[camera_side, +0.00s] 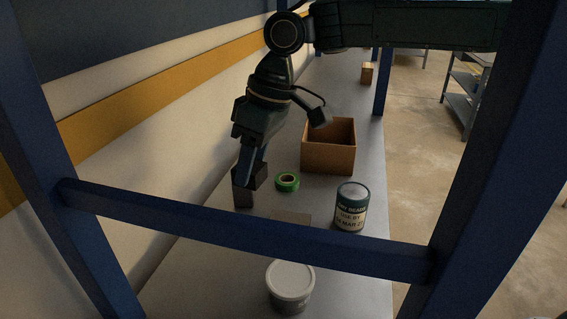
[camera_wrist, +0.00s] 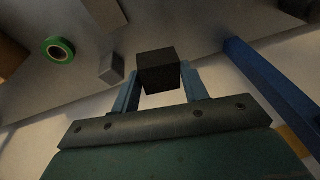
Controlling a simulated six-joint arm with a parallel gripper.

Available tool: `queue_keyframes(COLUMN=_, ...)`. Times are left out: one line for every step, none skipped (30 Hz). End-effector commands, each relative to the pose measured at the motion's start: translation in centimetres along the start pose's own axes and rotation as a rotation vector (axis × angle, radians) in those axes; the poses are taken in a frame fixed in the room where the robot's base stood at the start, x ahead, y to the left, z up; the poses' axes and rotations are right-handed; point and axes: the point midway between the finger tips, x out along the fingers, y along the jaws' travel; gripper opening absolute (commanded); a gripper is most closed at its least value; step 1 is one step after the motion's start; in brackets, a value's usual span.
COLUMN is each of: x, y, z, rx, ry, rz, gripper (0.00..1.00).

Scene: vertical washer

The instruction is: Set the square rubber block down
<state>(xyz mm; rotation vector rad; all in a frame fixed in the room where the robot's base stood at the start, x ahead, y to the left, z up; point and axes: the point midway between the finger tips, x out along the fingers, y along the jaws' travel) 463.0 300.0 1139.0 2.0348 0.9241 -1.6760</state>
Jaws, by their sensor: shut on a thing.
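The square rubber block (camera_wrist: 158,70) is black and sits between the two fingers of my gripper (camera_wrist: 160,86) in the wrist view. My gripper is shut on it. In the side view my gripper (camera_side: 252,172) points down over the bench near the wall, and the dark block (camera_side: 258,174) shows at its fingertips. A grey block (camera_side: 242,196) is close by, just below the fingertips in that picture; it also shows left of the held block in the wrist view (camera_wrist: 112,68). I cannot tell whether the held block touches anything.
A green tape roll (camera_side: 287,182) lies right of my gripper, with an open cardboard box (camera_side: 328,150) behind it. A labelled can (camera_side: 350,210), a flat square plate (camera_side: 291,217) and a lidded tub (camera_side: 290,282) stand nearer. A blue frame bar (camera_side: 240,230) crosses in front.

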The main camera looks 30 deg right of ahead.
Motion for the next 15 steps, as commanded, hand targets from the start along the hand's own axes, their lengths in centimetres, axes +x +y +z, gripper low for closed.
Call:
queue_keyframes(x=-1.0, y=0.1, z=0.8, rx=0.015, ry=0.005, rz=0.005, gripper=0.21)
queue_keyframes(x=-1.4, y=0.2, z=1.3, rx=0.024, ry=0.005, rz=0.008, gripper=0.21)
queue_keyframes(x=-2.0, y=0.3, z=2.0, rx=0.035, ry=0.006, rz=0.011, gripper=0.21)
queue_keyframes(x=-2.5, y=0.3, z=2.4, rx=0.042, ry=0.008, rz=0.013, gripper=0.21)
queue_keyframes(x=-2.8, y=0.3, z=3.0, rx=0.050, ry=0.008, rz=0.015, gripper=0.21)
queue_keyframes(x=-3.4, y=0.4, z=3.6, rx=0.060, ry=0.010, rz=0.018, gripper=0.21)
queue_keyframes(x=-3.8, y=0.4, z=4.1, rx=0.068, ry=0.011, rz=0.021, gripper=0.21)
queue_keyframes(x=-4.1, y=0.4, z=4.6, rx=0.076, ry=0.011, rz=0.023, gripper=0.21)
queue_keyframes(x=-4.6, y=0.4, z=5.3, rx=0.087, ry=0.013, rz=0.026, gripper=0.21)
queue_keyframes(x=-5.0, y=0.5, z=5.8, rx=0.095, ry=0.014, rz=0.029, gripper=0.21)
queue_keyframes(x=-5.3, y=0.5, z=6.3, rx=0.102, ry=0.015, rz=0.031, gripper=0.21)
queue_keyframes(x=-5.7, y=0.5, z=7.0, rx=0.112, ry=0.017, rz=0.034, gripper=0.21)
queue_keyframes(x=-6.0, y=0.5, z=7.5, rx=0.118, ry=0.017, rz=0.036, gripper=0.21)
queue_keyframes(x=-6.2, y=0.5, z=8.0, rx=0.125, ry=0.019, rz=0.038, gripper=0.21)
queue_keyframes(x=-6.6, y=0.4, z=8.6, rx=0.134, ry=0.020, rz=0.040, gripper=0.21)
